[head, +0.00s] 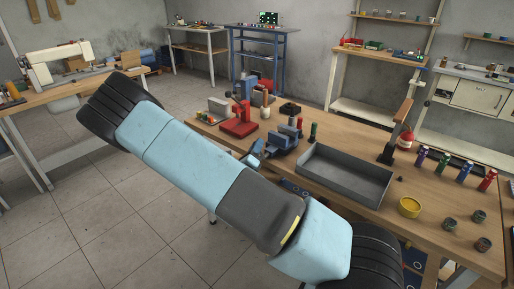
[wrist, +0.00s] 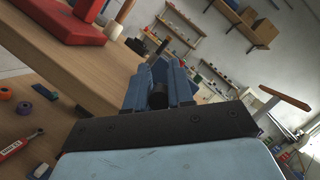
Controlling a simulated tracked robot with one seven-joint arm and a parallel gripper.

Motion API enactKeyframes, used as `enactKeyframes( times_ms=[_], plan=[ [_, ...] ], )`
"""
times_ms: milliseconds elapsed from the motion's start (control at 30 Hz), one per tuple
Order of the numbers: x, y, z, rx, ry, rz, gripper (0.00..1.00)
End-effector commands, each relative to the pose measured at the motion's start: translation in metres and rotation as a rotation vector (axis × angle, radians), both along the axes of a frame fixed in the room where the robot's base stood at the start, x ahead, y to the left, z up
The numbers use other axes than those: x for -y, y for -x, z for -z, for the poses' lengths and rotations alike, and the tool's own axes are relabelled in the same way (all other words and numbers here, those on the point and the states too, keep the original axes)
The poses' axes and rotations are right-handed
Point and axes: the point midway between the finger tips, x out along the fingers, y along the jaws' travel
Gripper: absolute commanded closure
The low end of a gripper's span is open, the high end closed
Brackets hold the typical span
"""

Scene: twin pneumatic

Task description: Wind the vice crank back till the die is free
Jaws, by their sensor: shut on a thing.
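The blue vice (head: 284,142) stands near the front edge of the wooden workbench, left of the grey tray. My gripper (head: 257,150) is at the vice's near left side, with my arm reaching across the head view. In the wrist view my gripper (wrist: 159,88) is shut, with a small black end of the crank (wrist: 158,98) between its blue fingers. Most of the crank is hidden by the fingers. I cannot make out the die in either view; the vice jaws are too small and partly covered.
A grey open tray (head: 345,174) lies right of the vice. A red block-like stand (head: 239,126) is behind it to the left. A yellow tin (head: 409,207) and several coloured bottles stand farther right. A wooden-topped post (head: 396,135) rises behind the tray.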

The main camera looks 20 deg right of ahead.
Motion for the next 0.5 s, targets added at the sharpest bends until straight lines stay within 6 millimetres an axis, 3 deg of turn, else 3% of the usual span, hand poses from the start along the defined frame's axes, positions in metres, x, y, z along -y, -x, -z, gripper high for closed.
enactKeyframes(
  times_ms=[267, 300, 500],
  plan=[
    [-0.0006, -0.0009, -0.0011, 0.003, 0.000, -0.002, 1.00],
    [-0.0005, -0.0008, -0.0010, 0.004, 0.000, -0.002, 0.75],
    [-0.0005, -0.0005, -0.0006, 0.003, 0.000, -0.001, 0.57]
  ],
)
